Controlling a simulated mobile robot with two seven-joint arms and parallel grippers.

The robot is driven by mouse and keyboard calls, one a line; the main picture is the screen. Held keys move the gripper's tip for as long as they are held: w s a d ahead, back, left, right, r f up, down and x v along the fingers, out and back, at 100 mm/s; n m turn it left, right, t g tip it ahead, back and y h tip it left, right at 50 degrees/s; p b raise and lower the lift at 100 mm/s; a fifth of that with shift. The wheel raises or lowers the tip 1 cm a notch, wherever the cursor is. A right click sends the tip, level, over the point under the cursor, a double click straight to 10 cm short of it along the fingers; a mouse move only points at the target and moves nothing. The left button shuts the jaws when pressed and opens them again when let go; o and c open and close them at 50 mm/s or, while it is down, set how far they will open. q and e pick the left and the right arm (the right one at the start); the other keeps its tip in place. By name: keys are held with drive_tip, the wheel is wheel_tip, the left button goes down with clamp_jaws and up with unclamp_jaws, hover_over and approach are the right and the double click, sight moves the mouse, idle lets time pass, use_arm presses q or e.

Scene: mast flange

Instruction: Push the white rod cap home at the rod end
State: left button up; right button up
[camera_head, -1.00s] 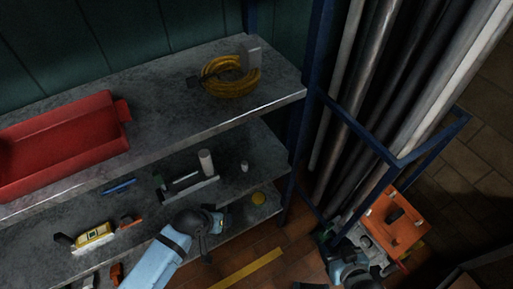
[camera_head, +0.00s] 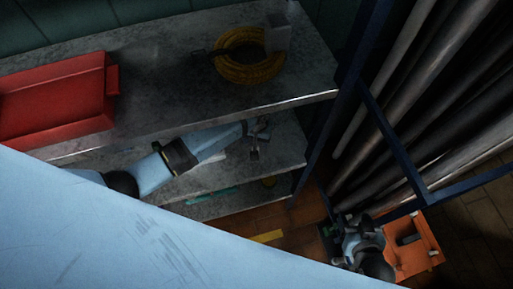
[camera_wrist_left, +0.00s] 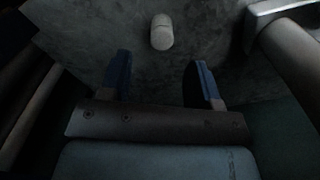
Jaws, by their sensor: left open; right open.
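The white rod cap (camera_wrist_left: 162,32) stands on the grey shelf in the left wrist view, ahead of the gap between my left fingers and apart from them. My left gripper (camera_wrist_left: 160,80) is open and empty; in the head view it (camera_head: 259,139) reaches over the middle shelf. A pale rod (camera_wrist_left: 295,55) runs in from the right in the wrist view, by a metal bracket (camera_wrist_left: 278,12); the cap is apart from it. In the head view my left arm hides the cap and most of the rod. My right gripper (camera_head: 345,222) is open, low at the right, its fingertips small and dim.
The upper shelf (camera_head: 160,85) holds a red bin (camera_head: 55,100) and a coiled yellow cable (camera_head: 247,62). A blue rack (camera_head: 385,140) of long pipes (camera_head: 425,90) stands right of the shelves.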

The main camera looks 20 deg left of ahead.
use_arm(q)
drive_tip(key=shift+w+f, duration=0.1)
drive_tip(key=shift+f, duration=0.75)
drive_tip(key=shift+s+f, duration=0.15)
drive_tip(key=shift+f, duration=1.15)
drive_tip(key=shift+s+f, duration=0.1)
drive_tip(key=shift+f, duration=1.2)
drive_tip(key=c, duration=1)
